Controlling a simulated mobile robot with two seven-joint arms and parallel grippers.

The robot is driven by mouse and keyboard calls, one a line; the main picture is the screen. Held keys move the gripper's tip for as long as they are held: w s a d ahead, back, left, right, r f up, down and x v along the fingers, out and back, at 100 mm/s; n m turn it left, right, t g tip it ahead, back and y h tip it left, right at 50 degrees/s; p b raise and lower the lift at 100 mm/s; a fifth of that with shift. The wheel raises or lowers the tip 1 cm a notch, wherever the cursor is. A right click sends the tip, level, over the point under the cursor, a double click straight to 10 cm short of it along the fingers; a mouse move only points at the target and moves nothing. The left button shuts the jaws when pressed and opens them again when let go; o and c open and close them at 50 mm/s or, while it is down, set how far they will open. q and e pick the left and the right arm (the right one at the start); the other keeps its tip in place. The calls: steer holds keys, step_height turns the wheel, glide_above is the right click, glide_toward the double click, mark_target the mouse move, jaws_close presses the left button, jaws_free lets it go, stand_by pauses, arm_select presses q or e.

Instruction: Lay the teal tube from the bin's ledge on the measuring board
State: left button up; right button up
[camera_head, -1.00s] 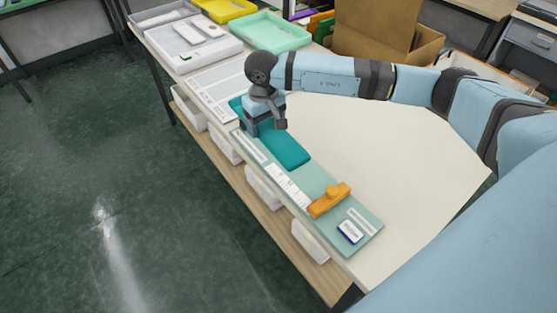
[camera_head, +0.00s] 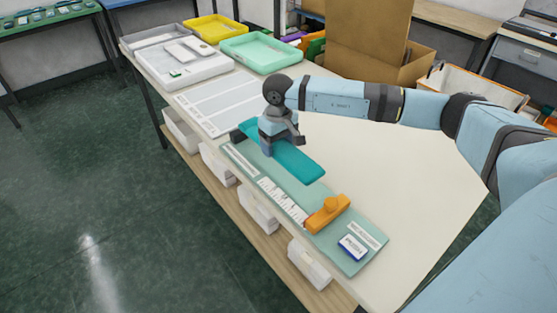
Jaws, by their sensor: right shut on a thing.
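The teal tube (camera_head: 300,167) is a flat, long teal piece. My right gripper (camera_head: 283,143) is shut on it near its middle, and the gripper and wrist hide part of it. The measuring board (camera_head: 345,232) is a long pale green board along the table's near-left edge, with a white ruler strip and an orange slider (camera_head: 328,213). The tube runs roughly along the board, over its far half and towards its right side. I cannot tell whether it touches the board. My left gripper is out of view.
A blue-and-white block (camera_head: 353,247) sits at the board's near end. A pale marked sheet (camera_head: 215,103), a white tray (camera_head: 188,76), a mint tray (camera_head: 258,57) and a yellow tray (camera_head: 215,29) stand farther back. The table right of the board is clear.

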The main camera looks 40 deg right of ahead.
mark_target(278, 168)
step_height(278, 168, down, 3)
steer(key=shift+r, duration=0.15)
step_height(278, 168, down, 4)
stand_by(0.3)
steer(key=shift+f, duration=0.2)
steer(key=o, duration=0.9)
steer(key=shift+r, duration=0.15)
